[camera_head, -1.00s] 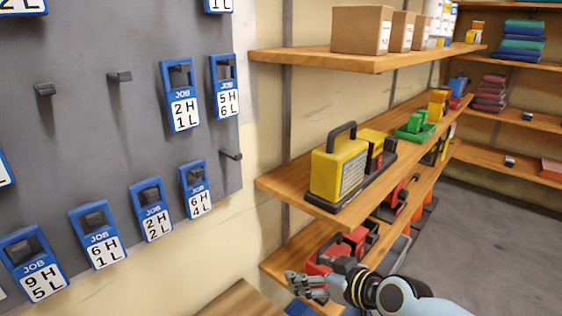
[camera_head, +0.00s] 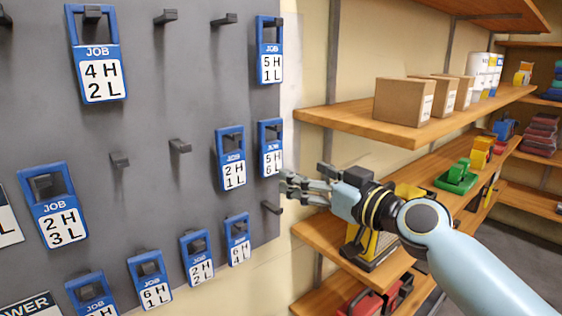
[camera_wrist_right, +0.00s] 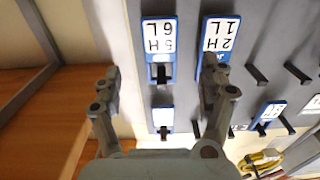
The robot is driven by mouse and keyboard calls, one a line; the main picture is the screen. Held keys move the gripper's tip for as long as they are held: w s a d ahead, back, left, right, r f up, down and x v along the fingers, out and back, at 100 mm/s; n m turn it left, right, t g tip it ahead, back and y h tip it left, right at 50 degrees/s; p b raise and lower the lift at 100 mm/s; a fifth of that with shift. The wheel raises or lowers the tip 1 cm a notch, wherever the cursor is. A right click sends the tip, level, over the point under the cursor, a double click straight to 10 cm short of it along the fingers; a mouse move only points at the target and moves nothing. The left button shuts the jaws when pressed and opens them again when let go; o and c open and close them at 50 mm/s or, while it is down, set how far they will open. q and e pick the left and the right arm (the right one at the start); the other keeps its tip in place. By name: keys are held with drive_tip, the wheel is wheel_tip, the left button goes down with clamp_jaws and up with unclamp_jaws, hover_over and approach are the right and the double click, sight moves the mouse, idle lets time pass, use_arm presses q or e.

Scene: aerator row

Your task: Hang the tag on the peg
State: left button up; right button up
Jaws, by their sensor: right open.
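Blue JOB tags with white number labels hang on pegs on a grey board (camera_head: 140,205). The 5H 6L tag (camera_head: 270,160) hangs near the board's right edge, with the 2H 1L tag (camera_head: 231,172) left of it. Bare pegs show at the lower right (camera_head: 271,207), in the middle (camera_head: 180,146) and at the top (camera_head: 166,17). My right gripper (camera_head: 285,187) is open and empty just right of the 5H 6L tag. In the right wrist view, that tag (camera_wrist_right: 158,30) shows upside down beyond the open fingers (camera_wrist_right: 161,75). My left gripper is out of view.
Wooden shelves stand right of the board; the upper one (camera_head: 420,132) holds cardboard boxes (camera_head: 404,100). A yellow device (camera_head: 362,245) sits on the shelf below, partly behind my right arm. Yellow cable (camera_wrist_right: 262,160) shows in the right wrist view.

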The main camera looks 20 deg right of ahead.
sight(273, 153)
drive_tip(key=x, duration=0.4)
drive_tip(key=shift+w+a, duration=0.1)
drive_tip(key=shift+w, duration=0.2)
drive_tip(key=b+x, duration=0.1)
drive_tip(key=x, duration=0.2)
drive_tip(key=shift+f, duration=0.2)
drive_tip(key=shift+b+x, duration=0.55)
drive_tip(key=shift+x, duration=0.5)
drive_tip(key=shift+r, duration=0.15)
drive_tip(key=c, duration=1.1)
drive_tip(key=shift+o, duration=0.2)
drive_tip(key=shift+r, duration=0.15)
drive_tip(key=shift+r+p, duration=0.55)
drive_tip(key=shift+r, duration=0.1)
